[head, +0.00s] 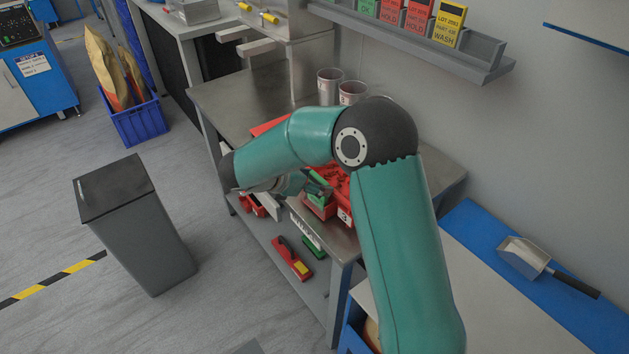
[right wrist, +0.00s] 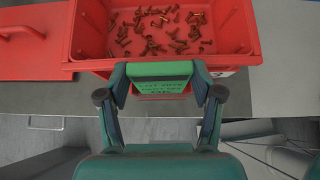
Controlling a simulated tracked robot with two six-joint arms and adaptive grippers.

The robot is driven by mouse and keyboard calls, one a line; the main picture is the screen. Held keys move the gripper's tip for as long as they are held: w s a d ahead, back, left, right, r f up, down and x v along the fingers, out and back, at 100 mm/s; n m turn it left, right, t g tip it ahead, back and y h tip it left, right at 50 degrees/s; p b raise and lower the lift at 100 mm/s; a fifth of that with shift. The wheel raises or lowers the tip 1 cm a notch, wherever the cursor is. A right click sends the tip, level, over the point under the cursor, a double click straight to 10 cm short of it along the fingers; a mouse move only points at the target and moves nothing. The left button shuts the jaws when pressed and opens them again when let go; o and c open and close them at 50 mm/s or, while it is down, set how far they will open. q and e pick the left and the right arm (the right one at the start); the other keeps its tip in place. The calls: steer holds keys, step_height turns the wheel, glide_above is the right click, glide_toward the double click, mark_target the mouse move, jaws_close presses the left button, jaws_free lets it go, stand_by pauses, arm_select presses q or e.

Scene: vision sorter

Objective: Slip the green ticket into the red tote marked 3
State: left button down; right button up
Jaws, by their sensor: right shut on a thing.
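My right gripper (head: 316,186) is shut on the green ticket, just in front of a red tote on the steel table. In the right wrist view the green ticket (right wrist: 162,79) lies between the two fingertips (right wrist: 160,84), its dark print facing the camera. It overlaps the front wall of a red tote (right wrist: 85,52) holding many small copper-coloured parts. That tote's white label (right wrist: 223,73) is partly covered by the right finger, so its number is unclear. In the head view a red tote (head: 344,202) has a white label at its front corner. My left gripper is not in view.
A steel table (head: 232,92) carries two metal cups (head: 329,80). A red handled piece (right wrist: 20,50) lies left of the tote. A wall rack (head: 480,62) holds several coloured cards. A red tool (head: 292,258) lies on the lower shelf. A grey bin (head: 140,225) stands left.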

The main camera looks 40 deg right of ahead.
steer(key=shift+f, duration=0.2)
stand_by(0.5)
steer(key=o, duration=1)
steer(key=shift+o, duration=0.2)
steer(key=shift+r, duration=0.1)
step_height(320, 180, up, 8)
steer(key=p, duration=0.6)
stand_by(0.4)
stand_by(0.4)
